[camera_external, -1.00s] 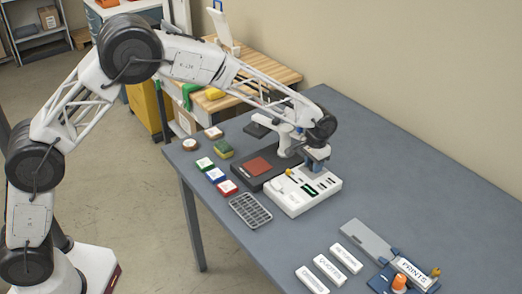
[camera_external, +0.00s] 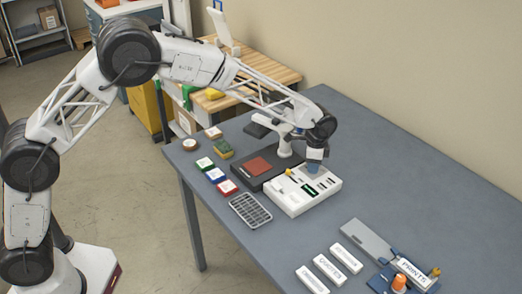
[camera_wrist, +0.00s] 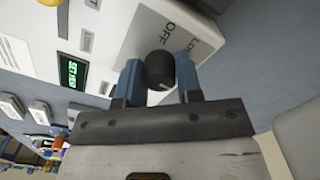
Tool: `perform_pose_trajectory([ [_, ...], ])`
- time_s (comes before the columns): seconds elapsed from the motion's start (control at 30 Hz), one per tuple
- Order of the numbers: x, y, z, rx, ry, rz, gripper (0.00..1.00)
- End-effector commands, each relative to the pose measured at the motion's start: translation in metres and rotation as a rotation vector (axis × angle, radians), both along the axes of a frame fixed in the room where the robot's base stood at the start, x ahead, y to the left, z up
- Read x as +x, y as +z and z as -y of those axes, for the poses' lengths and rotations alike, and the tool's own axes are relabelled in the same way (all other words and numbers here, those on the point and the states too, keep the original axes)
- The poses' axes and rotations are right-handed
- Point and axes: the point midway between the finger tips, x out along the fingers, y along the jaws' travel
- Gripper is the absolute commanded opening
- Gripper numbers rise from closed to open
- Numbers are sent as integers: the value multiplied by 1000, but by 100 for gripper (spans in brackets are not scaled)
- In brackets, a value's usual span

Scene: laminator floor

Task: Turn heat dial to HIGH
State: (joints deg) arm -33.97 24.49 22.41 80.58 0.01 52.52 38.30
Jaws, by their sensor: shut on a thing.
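The heat dial (camera_wrist: 160,68) is a dark round knob on a white control panel (camera_wrist: 135,38). In the wrist view my gripper (camera_wrist: 159,78) has its two blue fingers on either side of the dial, shut on it. The panel by the dial reads OFF and LOW; no HIGH mark shows, and the dial's pointer is hard to make out. In the external view the white panel (camera_external: 290,200) sits on the table, and my gripper (camera_external: 313,168) is over its back right part, hiding the dial.
On the table (camera_external: 420,170), a dark press with a red pad (camera_external: 257,166) stands left of the panel. A grey rack (camera_external: 250,210) and labelled white blocks (camera_external: 328,268) lie in front.

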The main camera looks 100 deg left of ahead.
Motion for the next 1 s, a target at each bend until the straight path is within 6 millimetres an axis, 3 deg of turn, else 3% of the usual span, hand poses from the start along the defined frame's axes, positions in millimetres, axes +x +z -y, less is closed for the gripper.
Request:
perform_pose_trajectory([
  [0.53, 0, 0, 0, 0, -40, 0, 9],
  [0.57, 0, 0, 0, 0, -40, 0, 34],
  [0.7, 0, 0, 0, 0, -40, 0, 56],
  [1.0, 0, 0, 0, 0, -40, 0, 58],
])
